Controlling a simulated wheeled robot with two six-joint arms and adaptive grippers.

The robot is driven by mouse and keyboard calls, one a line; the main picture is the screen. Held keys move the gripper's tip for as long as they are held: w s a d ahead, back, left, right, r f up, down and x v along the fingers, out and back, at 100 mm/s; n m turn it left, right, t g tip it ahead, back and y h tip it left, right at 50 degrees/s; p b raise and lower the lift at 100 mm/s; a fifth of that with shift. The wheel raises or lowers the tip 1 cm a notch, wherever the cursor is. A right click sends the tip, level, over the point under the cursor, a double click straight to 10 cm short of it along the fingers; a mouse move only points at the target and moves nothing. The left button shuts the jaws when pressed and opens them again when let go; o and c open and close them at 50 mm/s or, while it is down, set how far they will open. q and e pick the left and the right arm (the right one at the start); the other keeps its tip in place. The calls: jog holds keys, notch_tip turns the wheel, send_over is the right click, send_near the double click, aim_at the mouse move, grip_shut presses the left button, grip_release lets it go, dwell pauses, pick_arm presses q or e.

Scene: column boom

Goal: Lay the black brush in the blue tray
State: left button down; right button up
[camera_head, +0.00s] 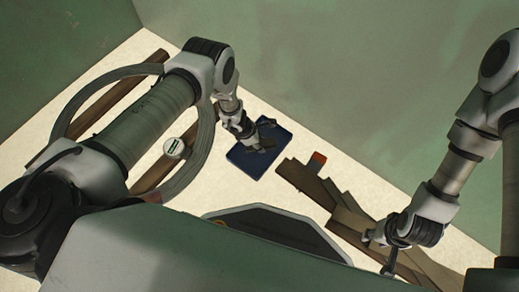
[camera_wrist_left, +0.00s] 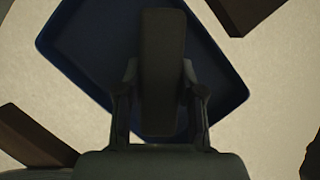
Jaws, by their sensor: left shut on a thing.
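The blue tray (camera_head: 243,163) lies on the pale surface near the middle of the head view. It also fills much of the upper left wrist view (camera_wrist_left: 75,40). My left gripper (camera_head: 262,139) is over the tray and shut on the black brush. In the left wrist view the brush (camera_wrist_left: 162,45) is a dark, long block between the fingers (camera_wrist_left: 160,88), with the tray behind it. Whether the brush touches the tray I cannot tell. My right gripper (camera_head: 390,262) points down over brown boards at lower right; its fingers are too small to read.
Brown boards (camera_head: 312,182) lie right of the tray, with a red-orange block (camera_head: 318,158) beside them. A large grey ring (camera_head: 202,150), a round white-topped object (camera_head: 173,147) and more planks (camera_head: 120,95) lie left. Green walls stand behind.

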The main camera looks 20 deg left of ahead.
pick_arm(q)
jog(key=shift+w+a+f, duration=0.15)
jog(key=shift+w+f, duration=0.05)
jog(key=shift+w, duration=0.2)
jog(key=f+b, duration=0.3)
jog(key=b, duration=0.1)
jog(key=shift+w+a+f, duration=0.1)
jog(key=shift+w+f, duration=0.15)
jog(key=shift+f, duration=0.05)
jog(key=shift+r+p, duration=0.3)
jog(key=shift+f, duration=0.25)
jog(key=c, duration=0.7)
grip_release()
jog(key=shift+r, duration=0.15)
